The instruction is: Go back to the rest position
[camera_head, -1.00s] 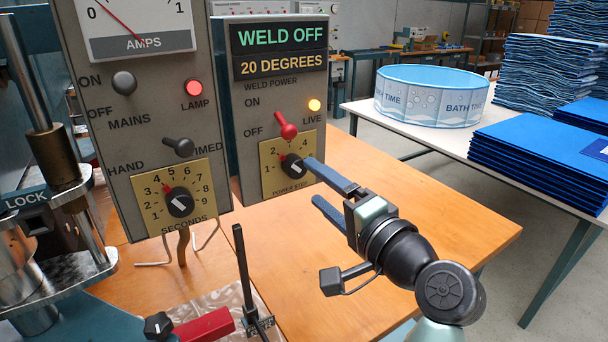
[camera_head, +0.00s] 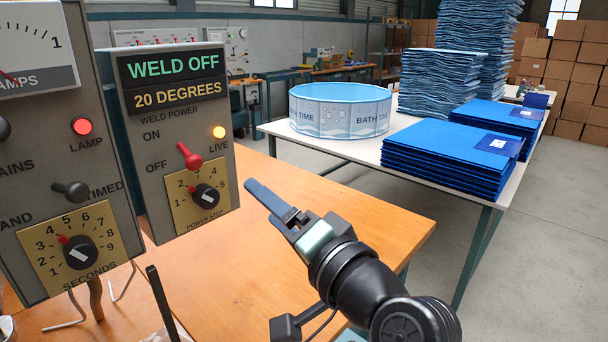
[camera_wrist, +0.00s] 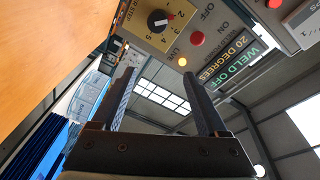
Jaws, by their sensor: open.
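My gripper (camera_head: 272,205) is above the wooden bench, to the right of the weld power box (camera_head: 170,130). In the wrist view my gripper (camera_wrist: 163,85) shows two separated fingers with nothing between them. The fingers are apart from the power step knob (camera_head: 206,197) and the red weld power switch (camera_head: 190,156). The red switch handle slants up and to the left. The display (camera_head: 173,80) reads WELD OFF and 20 DEGREES. The live lamp (camera_head: 218,131) glows yellow. The timer box (camera_head: 60,150) at the left has its red lamp (camera_head: 83,127) lit.
The wooden bench (camera_head: 290,262) is clear right of the boxes. Behind it, a white table (camera_head: 345,152) bears a round blue pool (camera_head: 340,112) and stacks of blue folded sheets (camera_head: 450,160). Grey floor (camera_head: 540,240) is free at the right. A dark upright rod (camera_head: 163,305) stands in front.

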